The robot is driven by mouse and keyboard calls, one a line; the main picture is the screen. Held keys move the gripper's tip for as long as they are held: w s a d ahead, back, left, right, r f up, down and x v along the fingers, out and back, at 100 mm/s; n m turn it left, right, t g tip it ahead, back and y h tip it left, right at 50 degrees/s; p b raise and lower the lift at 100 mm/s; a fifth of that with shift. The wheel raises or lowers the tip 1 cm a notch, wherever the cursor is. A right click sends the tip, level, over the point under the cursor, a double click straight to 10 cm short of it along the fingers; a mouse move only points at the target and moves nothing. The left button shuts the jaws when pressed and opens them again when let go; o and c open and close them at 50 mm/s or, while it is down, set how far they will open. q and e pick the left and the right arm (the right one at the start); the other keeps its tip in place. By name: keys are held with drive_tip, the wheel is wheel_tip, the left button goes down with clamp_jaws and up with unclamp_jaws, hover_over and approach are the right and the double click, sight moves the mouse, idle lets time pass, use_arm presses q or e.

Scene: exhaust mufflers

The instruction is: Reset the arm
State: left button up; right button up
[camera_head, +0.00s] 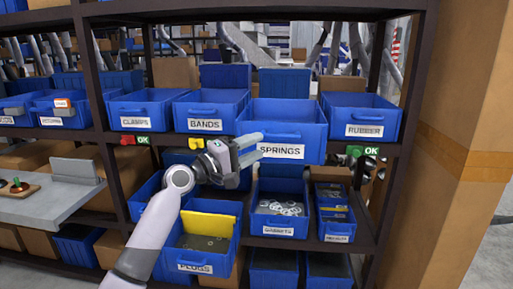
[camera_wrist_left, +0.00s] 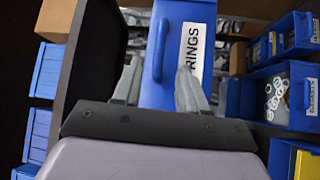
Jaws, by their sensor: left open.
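My left arm reaches in from the lower left of the head view. Its gripper (camera_head: 259,148) is open in front of the blue SPRINGS bin (camera_head: 300,128), by the left end of its label. In the left wrist view the two fingers stand apart, with nothing held between them. The SPRINGS bin (camera_wrist_left: 172,60) shows behind and between the fingers there; I cannot tell whether they touch it. My right gripper is in neither view.
The SPRINGS bin juts out farther than the BANDS bin (camera_head: 206,107) and RUBBER bin (camera_head: 360,113) beside it. Below are the PLUGS bin (camera_head: 195,268) and a bin of washers (camera_head: 277,225). A dark shelf post (camera_head: 87,70) stands left, a cardboard-coloured pillar (camera_head: 455,160) right.

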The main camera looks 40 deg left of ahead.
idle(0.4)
use_arm(q)
drive_tip(key=s+d+f+m+g+y, duration=0.1)
drive_tip(key=s+d+f+m+g, duration=0.15)
drive_tip(key=f, duration=0.55)
drive_tip(key=s+d+f+m+g+p, duration=0.1)
drive_tip(key=s+d+f+m, duration=0.15)
drive_tip(key=f, duration=0.55)
drive_tip(key=s+d+f+m+g+y, duration=0.1)
drive_tip(key=d+f, duration=0.3)
drive_tip(key=f, duration=0.4)
drive_tip(key=s+d+f+m+g, duration=0.2)
drive_tip(key=s+d+f+m, duration=0.3)
drive_tip(key=s, duration=0.5)
drive_tip(key=s+d+f+m+g+p, duration=0.1)
drive_tip(key=s+d+f+m, duration=0.4)
drive_tip(key=s+f, duration=0.5)
drive_tip(key=d+g, duration=0.1)
drive_tip(key=d, duration=0.1)
drive_tip(key=shift+d+y, duration=0.3)
drive_tip(key=shift+d, duration=0.1)
drive_tip(key=shift+a, duration=0.1)
